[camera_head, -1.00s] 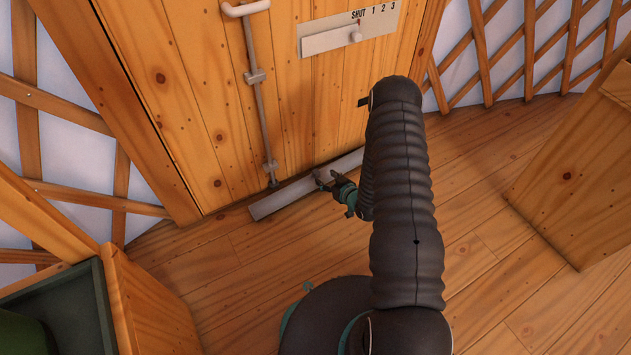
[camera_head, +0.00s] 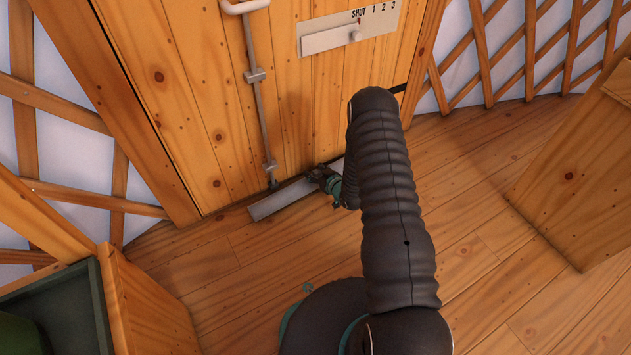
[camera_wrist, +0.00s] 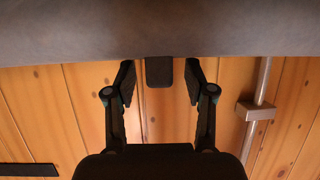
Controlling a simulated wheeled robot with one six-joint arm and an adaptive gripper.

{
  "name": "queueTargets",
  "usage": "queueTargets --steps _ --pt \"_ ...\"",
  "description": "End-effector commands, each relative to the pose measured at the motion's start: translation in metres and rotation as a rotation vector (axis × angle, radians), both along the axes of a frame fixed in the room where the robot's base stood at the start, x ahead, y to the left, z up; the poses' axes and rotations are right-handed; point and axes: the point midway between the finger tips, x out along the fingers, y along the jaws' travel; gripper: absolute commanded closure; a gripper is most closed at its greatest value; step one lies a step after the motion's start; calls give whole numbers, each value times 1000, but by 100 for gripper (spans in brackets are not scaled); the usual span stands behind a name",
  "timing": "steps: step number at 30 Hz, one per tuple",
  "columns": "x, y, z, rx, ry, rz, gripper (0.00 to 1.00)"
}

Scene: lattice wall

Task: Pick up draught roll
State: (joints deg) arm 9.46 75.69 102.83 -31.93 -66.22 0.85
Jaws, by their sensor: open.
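The draught roll, seen as a long grey strip (camera_head: 283,200), lies on the floor along the foot of the wooden door. In the wrist view it is the soft grey band (camera_wrist: 80,35) across the top. A dark tab (camera_wrist: 159,71) stands out from its edge. My gripper (camera_head: 317,175) is low at the door foot, over the roll's middle. In the wrist view my gripper (camera_wrist: 160,80) is open, with one finger on each side of the tab and a gap on both sides. My arm hides part of the roll's right end in the head view.
The door (camera_head: 220,110) carries a vertical metal rod (camera_head: 258,110) with brackets and a pale slider plate (camera_head: 350,30). A dark green-lined wooden box (camera_head: 150,310) stands at lower left, a wooden cabinet (camera_head: 585,170) at right. Plank floor (camera_head: 480,220) between is clear.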

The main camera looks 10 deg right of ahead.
Motion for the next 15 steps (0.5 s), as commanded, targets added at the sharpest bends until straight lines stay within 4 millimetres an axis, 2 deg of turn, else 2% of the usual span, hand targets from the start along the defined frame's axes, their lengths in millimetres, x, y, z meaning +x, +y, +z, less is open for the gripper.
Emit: queueTargets --steps 1,6,7,15 --pt "0 0 0 0 0 0 53" --pt "0 0 0 0 0 0 96" --pt "0 0 0 0 0 0 100" --pt "0 0 1 0 -2 1 100"
